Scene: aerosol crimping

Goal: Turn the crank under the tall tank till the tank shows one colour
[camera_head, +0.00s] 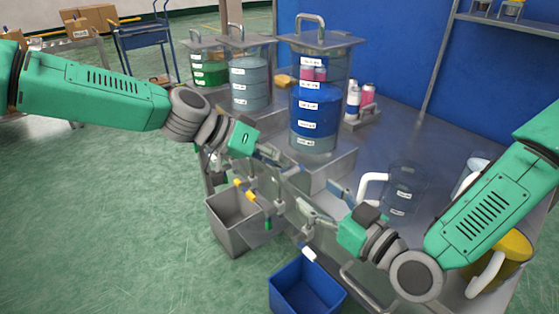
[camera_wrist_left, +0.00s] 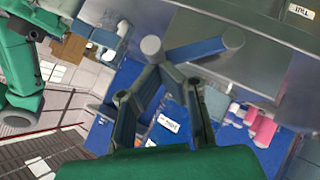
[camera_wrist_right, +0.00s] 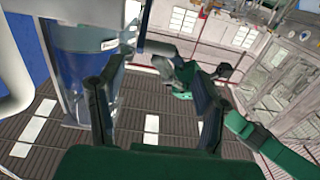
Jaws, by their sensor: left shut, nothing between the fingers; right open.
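The tall tank (camera_head: 318,125) stands on a grey block on the bench in the head view. Its lower part is deep blue; its upper part looks clear, with pink and dark blue bands, and I cannot tell whether these are inside or seen through it. In the left wrist view a bar with a blue middle and grey round ends, perhaps the crank handle (camera_wrist_left: 195,46), lies just beyond the tips of my left gripper (camera_wrist_left: 161,74). That gripper is shut and empty, in front of the tank's block. My right gripper (camera_wrist_right: 150,85) is open and empty, lower right.
A grey bin (camera_head: 238,218) and a blue bin (camera_head: 305,288) stand below the bench's front edge. A clear jug (camera_head: 405,185) with a white handle and a yellow jug (camera_head: 508,250) are at the right. Smaller tanks (camera_head: 250,82) (camera_head: 208,66) stand behind left.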

